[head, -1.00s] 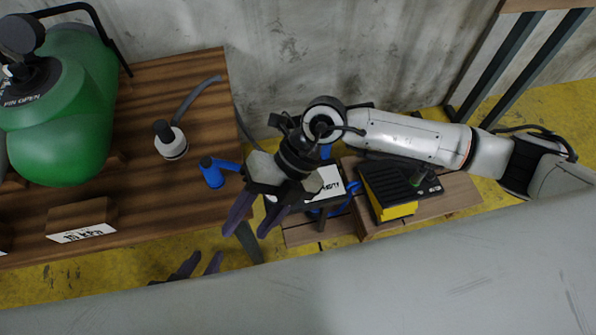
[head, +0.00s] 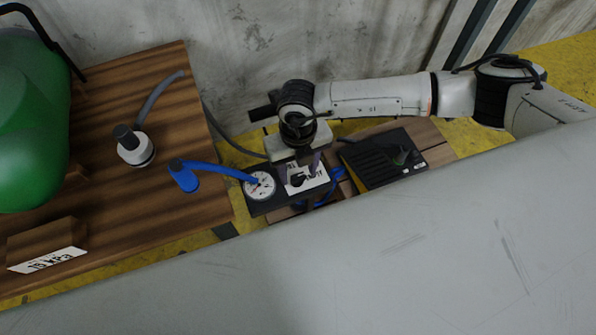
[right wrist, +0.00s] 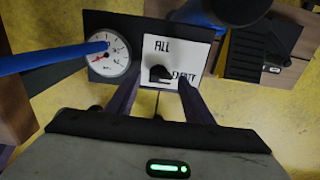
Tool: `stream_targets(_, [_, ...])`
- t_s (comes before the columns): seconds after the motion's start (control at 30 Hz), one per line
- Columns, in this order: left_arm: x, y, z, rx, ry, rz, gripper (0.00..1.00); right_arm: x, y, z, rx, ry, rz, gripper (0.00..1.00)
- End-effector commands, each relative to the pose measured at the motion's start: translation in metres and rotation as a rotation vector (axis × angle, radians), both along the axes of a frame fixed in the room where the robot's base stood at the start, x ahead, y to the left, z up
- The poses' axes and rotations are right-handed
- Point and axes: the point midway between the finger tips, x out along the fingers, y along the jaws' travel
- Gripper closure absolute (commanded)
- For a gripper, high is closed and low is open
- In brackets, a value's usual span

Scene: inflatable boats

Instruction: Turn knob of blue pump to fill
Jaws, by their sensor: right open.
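The blue pump's control panel (head: 322,176) is on the low wooden stand, with a round gauge (head: 260,186) at its left. In the right wrist view the white panel (right wrist: 195,50) reads FILL above and EMPTY at right. The black knob (right wrist: 160,73) is beside the EMPTY label; its exact setting is hard to tell. It also shows in the head view (head: 297,180). My right gripper (head: 302,166) is over the panel, pointing down. In the right wrist view its open fingers (right wrist: 160,88) are on either side of the knob's near end, with nothing gripped. My left gripper is out of view.
A blue hose (head: 215,168) runs from the gauge to a blue nozzle (head: 184,178) on the wooden table (head: 120,215). A green tank (head: 30,130) and a white-and-black nozzle (head: 134,147) are at left.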

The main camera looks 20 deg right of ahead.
Motion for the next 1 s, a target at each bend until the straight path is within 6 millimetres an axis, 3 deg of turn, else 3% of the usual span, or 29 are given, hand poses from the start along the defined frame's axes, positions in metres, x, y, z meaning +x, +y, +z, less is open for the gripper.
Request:
stream_targets(0.37, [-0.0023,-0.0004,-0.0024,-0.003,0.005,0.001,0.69,-0.0001,-0.0001,-0.0084,0.0,0.0,0.001,0.53])
stream_targets(0.63, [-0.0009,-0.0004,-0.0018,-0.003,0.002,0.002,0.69,-0.0001,-0.0001,-0.0082,0.0,0.0,0.0,0.94])
stream_targets(1.0, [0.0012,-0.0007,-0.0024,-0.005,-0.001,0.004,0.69,0.0001,-0.0001,-0.0085,0.0,0.0,0.063,0.94])
